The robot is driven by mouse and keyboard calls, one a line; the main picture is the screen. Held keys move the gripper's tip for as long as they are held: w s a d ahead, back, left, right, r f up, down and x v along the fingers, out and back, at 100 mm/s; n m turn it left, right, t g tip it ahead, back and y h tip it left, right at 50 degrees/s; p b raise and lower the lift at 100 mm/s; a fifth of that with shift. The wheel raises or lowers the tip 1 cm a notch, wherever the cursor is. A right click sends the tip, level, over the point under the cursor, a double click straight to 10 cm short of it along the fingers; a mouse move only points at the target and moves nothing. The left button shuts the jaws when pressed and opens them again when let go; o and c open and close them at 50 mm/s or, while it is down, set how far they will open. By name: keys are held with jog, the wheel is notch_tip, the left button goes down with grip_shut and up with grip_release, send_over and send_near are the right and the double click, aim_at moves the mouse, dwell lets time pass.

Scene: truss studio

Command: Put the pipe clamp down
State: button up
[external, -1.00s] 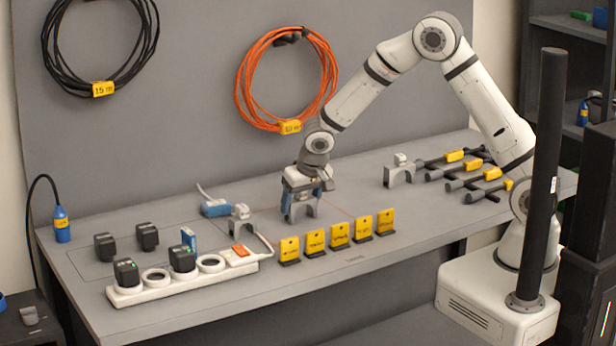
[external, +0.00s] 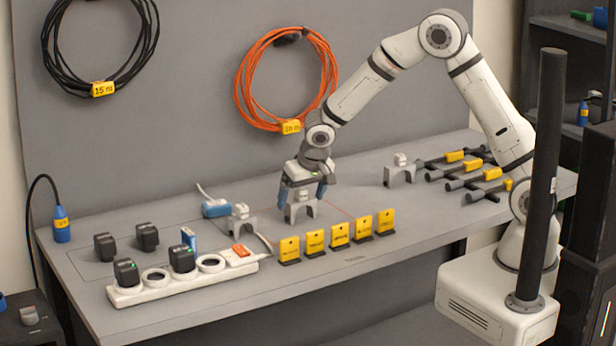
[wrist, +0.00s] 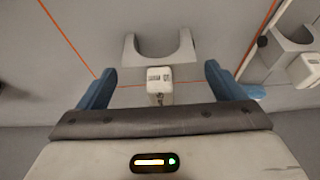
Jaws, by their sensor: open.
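The pipe clamp (external: 301,207) is a grey arch with a pale block on top. It stands upright on the bench inside the orange-lined area. My gripper (external: 304,193) is open just above it, with one blue finger on either side. In the wrist view the clamp (wrist: 160,80) lies between my spread fingers (wrist: 162,88), with a visible gap on each side. The clamp looks free of the fingers.
Similar clamps stand to the left (external: 239,222) and right (external: 401,172). A row of yellow tags (external: 340,234) is in front. A white power strip (external: 180,283) with black plugs is at front left. Black bars with yellow labels (external: 454,156) lie at right.

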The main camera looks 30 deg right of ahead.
jog(key=v, duration=1)
jog(key=shift+s+b, duration=0.2)
jog(key=shift+b, duration=0.2)
jog(key=s+d+r, duration=0.3)
jog(key=d, duration=0.5)
jog(key=s+d+r, duration=0.2)
jog(key=d+r, duration=0.1)
jog(key=d, duration=0.6)
jog(key=s+d+g, duration=0.1)
jog(key=s+d, duration=1.1)
jog(key=s, duration=0.4)
jog(key=shift+d+g, duration=0.15)
jog(key=shift+g, duration=0.15)
jog(key=shift+o, duration=0.3)
jog(key=shift+o, duration=0.9)
